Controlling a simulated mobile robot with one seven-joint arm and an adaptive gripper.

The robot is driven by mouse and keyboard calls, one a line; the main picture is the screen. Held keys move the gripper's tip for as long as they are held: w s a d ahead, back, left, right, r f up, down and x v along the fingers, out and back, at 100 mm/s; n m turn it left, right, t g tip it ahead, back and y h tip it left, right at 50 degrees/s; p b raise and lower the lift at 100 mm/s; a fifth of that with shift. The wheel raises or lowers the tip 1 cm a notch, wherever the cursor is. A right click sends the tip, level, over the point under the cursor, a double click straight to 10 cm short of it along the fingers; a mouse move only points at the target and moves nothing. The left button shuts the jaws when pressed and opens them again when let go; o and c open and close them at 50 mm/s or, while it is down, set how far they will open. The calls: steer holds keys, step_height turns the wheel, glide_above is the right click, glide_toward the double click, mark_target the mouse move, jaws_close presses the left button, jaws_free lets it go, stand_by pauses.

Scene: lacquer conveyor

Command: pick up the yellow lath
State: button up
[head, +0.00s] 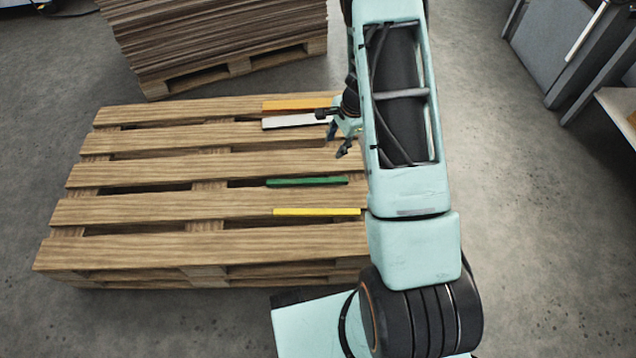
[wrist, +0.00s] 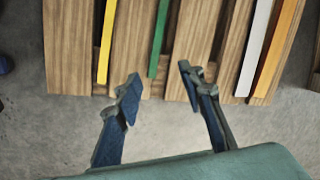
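The yellow lath (head: 316,212) lies on the wooden pallet (head: 130,212), nearest my base among the laths in the head view. In the wrist view the yellow lath (wrist: 105,42) is at the left, running up out of the picture. My gripper (head: 332,138) is in front of the pallet's right part in the head view, nearer the white lath than the yellow one. In the wrist view my gripper (wrist: 159,88) has its fingers spread apart with nothing between them. The fingertips are near the pallet edge, right of the yellow lath's end.
A green lath (head: 307,182), a white lath (head: 290,121) and an orange lath (head: 296,105) also lie on the pallet, roughly parallel. Behind stands another pallet stacked with brown sheets (head: 215,35). Grey machinery (head: 562,45) is at the upper right.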

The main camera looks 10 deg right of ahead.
steer(key=s+a+f+m+g+y+b, duration=0.1)
steer(key=s+a+f+m, duration=0.2)
steer(key=f, duration=0.4)
steer(key=s+a+f+m+y+b, duration=0.1)
steer(key=s+f+m+y+b, duration=0.15)
steer(key=s+f, duration=0.35)
glide_above(317, 211)
steer(key=d, duration=0.2)
steer(key=shift+h, duration=0.35)
steer(key=f, duration=0.6)
steer(key=shift+s+b, duration=0.25)
steer(key=shift+b, duration=0.05)
steer(key=b+x, duration=0.2)
steer(key=x, duration=0.3)
steer(key=shift+s+d+f, duration=0.1)
steer(key=shift+d, duration=0.1)
steer(key=shift+c, duration=0.2)
jaws_close()
